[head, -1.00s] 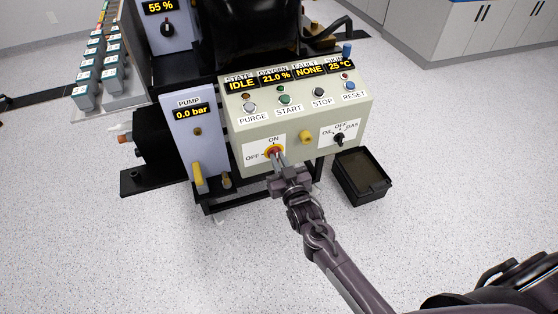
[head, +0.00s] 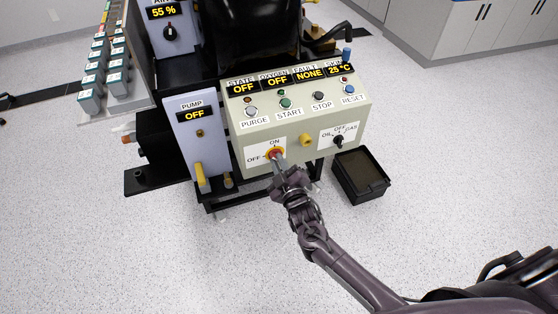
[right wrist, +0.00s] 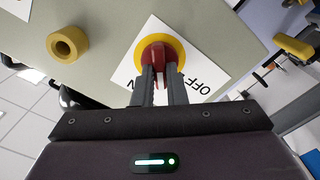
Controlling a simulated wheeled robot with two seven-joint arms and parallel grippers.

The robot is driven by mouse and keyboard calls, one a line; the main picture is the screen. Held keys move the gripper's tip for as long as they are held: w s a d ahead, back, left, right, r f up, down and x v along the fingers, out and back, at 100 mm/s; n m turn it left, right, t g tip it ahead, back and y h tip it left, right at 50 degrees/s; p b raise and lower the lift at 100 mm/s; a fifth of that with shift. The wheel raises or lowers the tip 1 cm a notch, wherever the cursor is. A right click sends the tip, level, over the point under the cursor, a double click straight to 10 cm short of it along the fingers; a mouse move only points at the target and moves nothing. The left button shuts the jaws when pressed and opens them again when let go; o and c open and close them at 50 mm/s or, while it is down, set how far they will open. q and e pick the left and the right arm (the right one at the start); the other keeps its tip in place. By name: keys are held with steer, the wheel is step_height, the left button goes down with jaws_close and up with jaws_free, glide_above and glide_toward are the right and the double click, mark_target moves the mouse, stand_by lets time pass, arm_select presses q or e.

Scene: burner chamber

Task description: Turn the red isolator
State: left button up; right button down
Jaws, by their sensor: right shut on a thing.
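The red isolator (head: 275,153) is a red knob on a yellow round plate, on the lower left of the control panel's front. A white label around it reads ON above and OFF to its left. My right gripper (head: 279,162) reaches it from below and is shut on the knob. In the right wrist view the two fingers (right wrist: 164,88) sit on either side of the red knob (right wrist: 158,56). The fingers hide part of the knob, so its exact pointing direction is hard to tell. My left gripper is not in view.
The control panel (head: 238,131) has PURGE, START, STOP and RESET buttons, with displays above reading OFF, OFF, NONE and 25 °C. A yellow knob (head: 306,140) and a black selector (head: 338,140) sit to the right. The pump panel (head: 186,141) stands left. A black bin (head: 363,194) is on the floor.

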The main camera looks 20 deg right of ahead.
steer(key=n+p, duration=0.2)
steer(key=n, duration=0.5)
steer(key=shift+a+f+n, duration=0.1)
steer(key=shift+f+n, duration=0.05)
steer(key=shift+n, duration=0.25)
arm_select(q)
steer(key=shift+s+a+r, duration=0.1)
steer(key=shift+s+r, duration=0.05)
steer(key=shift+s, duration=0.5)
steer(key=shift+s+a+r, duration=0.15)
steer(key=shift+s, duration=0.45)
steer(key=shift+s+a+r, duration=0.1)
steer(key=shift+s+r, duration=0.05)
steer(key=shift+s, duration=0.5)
arm_select(e)
steer(key=shift+f+n, duration=0.1)
steer(key=shift+n, duration=1)
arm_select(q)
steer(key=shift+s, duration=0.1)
arm_select(e)
steer(key=c, duration=1.5)
jaws_free()
steer(key=shift+o, duration=0.2)
steer(key=shift+s, duration=0.15)
